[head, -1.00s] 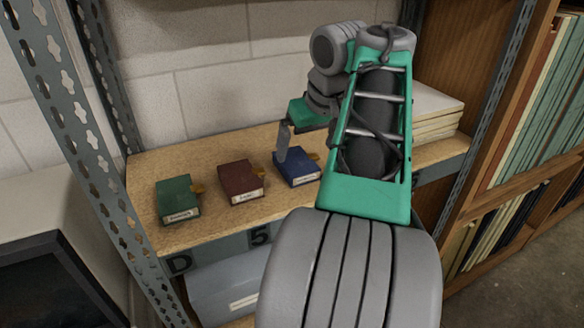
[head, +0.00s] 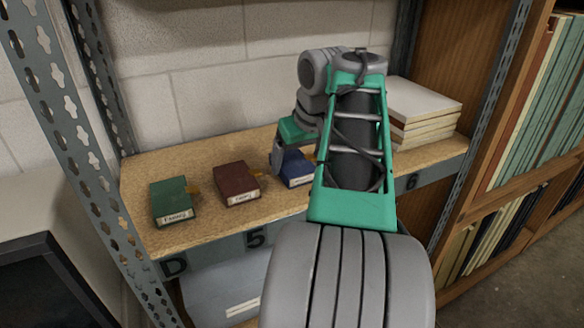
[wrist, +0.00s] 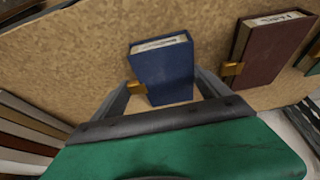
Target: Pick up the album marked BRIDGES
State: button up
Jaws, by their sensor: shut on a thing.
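A blue album (head: 297,172) lies on the wooden shelf, partly hidden behind my arm in the head view. In the wrist view the blue album (wrist: 163,68) sits between the two fingers of my gripper (wrist: 165,92), which is shut on it. Its white spine label is too small to read. A brown album (head: 236,184) lies to its left, its label unreadable. A green album (head: 173,202) lies farther left; its label seems to read Family. In the head view my gripper (head: 281,160) is at the blue album, one finger showing on its left side.
A stack of pale boards or papers (head: 424,107) stands on the shelf at the right, behind my arm. Perforated metal posts (head: 62,110) frame the shelf. The shelf board (head: 208,233) is clear in front of the albums. A brass-coloured tab sticks out from the brown album.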

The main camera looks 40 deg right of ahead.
jog(key=c, duration=0.6)
jog(key=shift+r, duration=0.15)
